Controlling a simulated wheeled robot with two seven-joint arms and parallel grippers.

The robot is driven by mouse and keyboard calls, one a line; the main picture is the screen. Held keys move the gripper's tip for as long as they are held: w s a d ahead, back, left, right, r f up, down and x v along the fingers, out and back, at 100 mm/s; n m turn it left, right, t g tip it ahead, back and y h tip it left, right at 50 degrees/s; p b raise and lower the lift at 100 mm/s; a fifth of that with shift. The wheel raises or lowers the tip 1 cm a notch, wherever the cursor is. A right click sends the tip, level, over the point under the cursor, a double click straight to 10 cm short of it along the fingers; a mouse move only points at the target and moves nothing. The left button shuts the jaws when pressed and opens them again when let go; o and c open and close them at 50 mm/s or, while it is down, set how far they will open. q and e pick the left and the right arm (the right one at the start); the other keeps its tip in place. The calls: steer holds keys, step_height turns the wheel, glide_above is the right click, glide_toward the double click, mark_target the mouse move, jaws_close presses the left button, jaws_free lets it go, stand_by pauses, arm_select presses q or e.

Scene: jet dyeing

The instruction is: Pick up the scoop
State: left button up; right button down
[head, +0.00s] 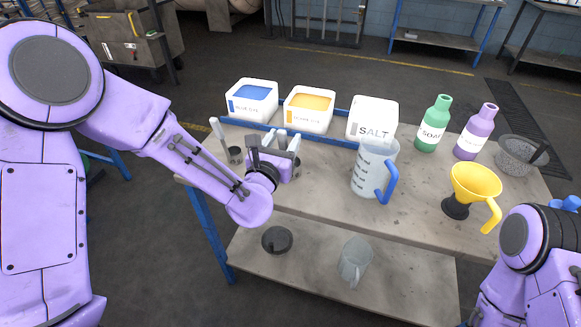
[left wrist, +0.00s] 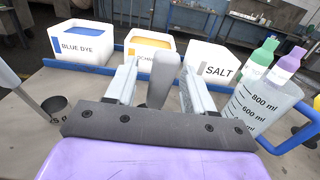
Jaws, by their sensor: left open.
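A grey upright handle (left wrist: 160,80), which looks like a scoop's, stands between the fingers of my left gripper (left wrist: 158,67) in the left wrist view. The fingers are open on either side of it, and its lower end is hidden behind the gripper. In the head view my left gripper (head: 275,146) is low over the table's left part. A second scoop with a pale handle (head: 218,130) and a small dark cup (head: 235,155) stands to its left; its cup also shows in the left wrist view (left wrist: 54,104). My right gripper is out of view.
Blue dye (head: 252,103), orange dye (head: 308,112) and salt (head: 373,118) bins line the back. A measuring jug (head: 370,172) stands right of my gripper. Farther right are green (head: 433,128) and purple (head: 475,138) bottles, a yellow funnel (head: 474,182) and a grey bowl (head: 515,155).

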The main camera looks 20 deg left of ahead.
arm_select(q)
steer(key=shift+w, duration=1.15)
jaws_close()
steer(key=shift+r, duration=0.1)
